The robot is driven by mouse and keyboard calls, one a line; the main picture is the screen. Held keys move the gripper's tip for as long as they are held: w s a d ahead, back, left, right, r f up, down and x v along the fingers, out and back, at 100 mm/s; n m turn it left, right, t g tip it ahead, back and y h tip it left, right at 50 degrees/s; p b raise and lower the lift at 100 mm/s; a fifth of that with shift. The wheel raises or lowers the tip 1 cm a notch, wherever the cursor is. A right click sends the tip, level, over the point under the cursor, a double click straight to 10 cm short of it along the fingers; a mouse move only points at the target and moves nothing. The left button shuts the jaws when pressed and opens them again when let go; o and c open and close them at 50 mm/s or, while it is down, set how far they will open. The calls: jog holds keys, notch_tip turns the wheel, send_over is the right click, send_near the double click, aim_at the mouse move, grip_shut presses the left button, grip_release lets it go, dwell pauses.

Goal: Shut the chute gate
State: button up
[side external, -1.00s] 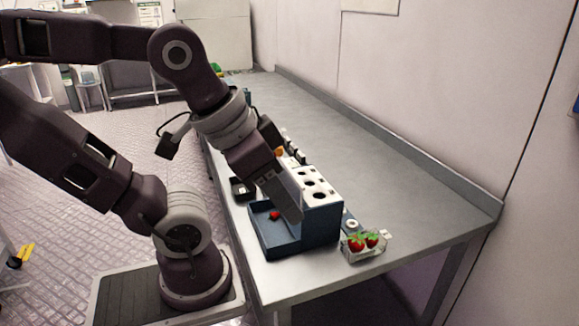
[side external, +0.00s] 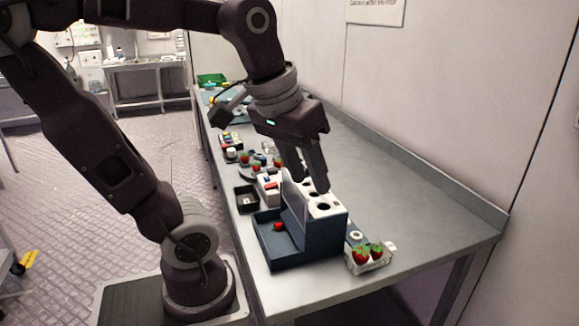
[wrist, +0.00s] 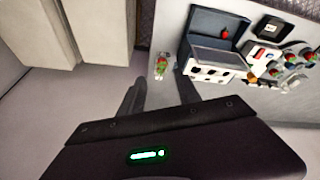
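The berry chute is a dark blue box (side external: 327,236) with a low open tray (side external: 268,251) on its left and a white top with round holes (side external: 325,207). A thin grey plate (side external: 295,196), which looks like the gate, stands upright between tray and top. It also shows in the wrist view (wrist: 216,57). A red berry (side external: 278,227) lies in the tray. My gripper (side external: 308,184) is above the white top's far part, its fingers pointing down. In the wrist view its fingers (wrist: 160,88) are apart with nothing between them. The exact gap to the plate cannot be told.
A clear punnet of strawberries (side external: 368,256) stands right of the chute. A small black tray (side external: 246,198) and a white block (side external: 268,188) sit behind it. Several berries and a green crate (side external: 212,79) lie farther back. The table's right side (side external: 420,205) is clear.

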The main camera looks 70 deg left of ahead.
jog(key=w+a+f+n+g, duration=0.1)
jog(key=a+n, duration=0.3)
jog(key=a, duration=0.4)
jog(key=w+a+f+n+g, duration=0.1)
jog(key=w+a+n, duration=0.1)
jog(key=a+n, duration=0.3)
jog(key=w+a+f+n+g, duration=0.1)
jog(key=a+n, duration=0.3)
jog(key=a, duration=0.8)
jog(key=shift+w+a+f+n+g+h, duration=0.1)
jog(key=shift+w+a+n+g+h, duration=0.1)
jog(key=shift+w+n+g+h, duration=0.3)
notch_tip(320, 180, down, 6)
jog(key=shift+s+d+r, duration=0.1)
jog(key=shift+r, duration=0.15)
jog(key=shift+f, duration=0.25)
grip_shut()
